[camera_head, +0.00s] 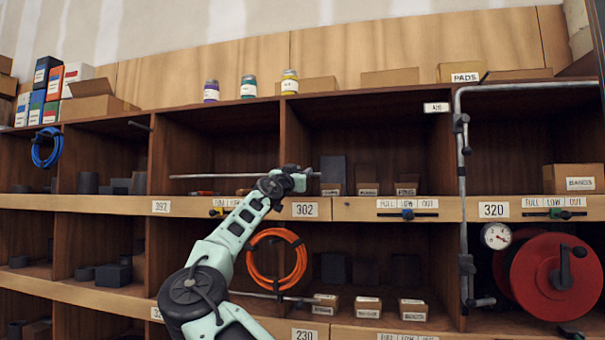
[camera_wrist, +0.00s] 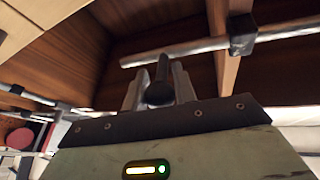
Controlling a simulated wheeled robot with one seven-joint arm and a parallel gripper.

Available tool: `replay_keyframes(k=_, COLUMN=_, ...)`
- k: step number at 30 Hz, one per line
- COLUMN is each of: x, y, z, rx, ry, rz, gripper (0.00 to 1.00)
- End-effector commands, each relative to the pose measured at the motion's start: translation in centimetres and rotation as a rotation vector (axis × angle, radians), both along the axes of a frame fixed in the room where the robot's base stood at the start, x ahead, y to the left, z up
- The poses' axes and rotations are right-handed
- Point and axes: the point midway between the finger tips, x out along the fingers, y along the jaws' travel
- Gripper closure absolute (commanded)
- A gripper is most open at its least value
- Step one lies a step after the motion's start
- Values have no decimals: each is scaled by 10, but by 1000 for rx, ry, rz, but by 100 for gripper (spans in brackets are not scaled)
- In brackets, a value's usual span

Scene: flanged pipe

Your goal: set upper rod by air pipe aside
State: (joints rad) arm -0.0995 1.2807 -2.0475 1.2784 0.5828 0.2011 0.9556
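The upper rod (camera_head: 225,177), thin and grey, lies level across the upper middle cubby. In the wrist view a grey rod (camera_wrist: 178,48) runs across beyond my fingertips, with a black clamp (camera_wrist: 241,35) on it by a wooden divider. My gripper (camera_head: 304,176) is at the rod's right end in the head view. In the wrist view my gripper (camera_wrist: 157,70) has its fingers apart, with a dark round-ended peg (camera_wrist: 160,92) between them. Gaps show beside the peg near the tips. The grey air pipe (camera_head: 462,215) stands to the right, apart from my gripper.
A lower rod (camera_head: 262,295) and an orange hose coil (camera_head: 262,258) are in the cubby below. Small boxes (camera_head: 368,182) stand right of my gripper. A gauge (camera_head: 496,236) and red reel (camera_head: 545,278) are at lower right. Jars (camera_head: 289,82) stand on top.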

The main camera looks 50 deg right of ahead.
Motion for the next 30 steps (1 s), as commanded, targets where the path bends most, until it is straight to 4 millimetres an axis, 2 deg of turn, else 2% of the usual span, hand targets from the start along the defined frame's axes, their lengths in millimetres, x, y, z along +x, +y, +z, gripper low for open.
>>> replay_keyframes(k=1, x=0, y=0, z=0, rx=-1, ry=-1, rz=0, gripper=59)
replay_keyframes(k=2, x=0, y=0, z=0, rx=-1, ry=-1, rz=0, gripper=52)
replay_keyframes(k=10, x=0, y=0, z=0, rx=-1, ry=0, rz=0, gripper=52)
replay_keyframes(k=14, x=0, y=7, z=-4, rx=-1, ry=0, rz=2, gripper=52)
replay_keyframes(k=20, x=-3, y=39, z=-20, rx=-1, ry=-1, rz=3, gripper=52)
replay_keyframes(k=30, x=-13, y=113, z=-50, rx=-1, ry=-1, rz=3, gripper=52)
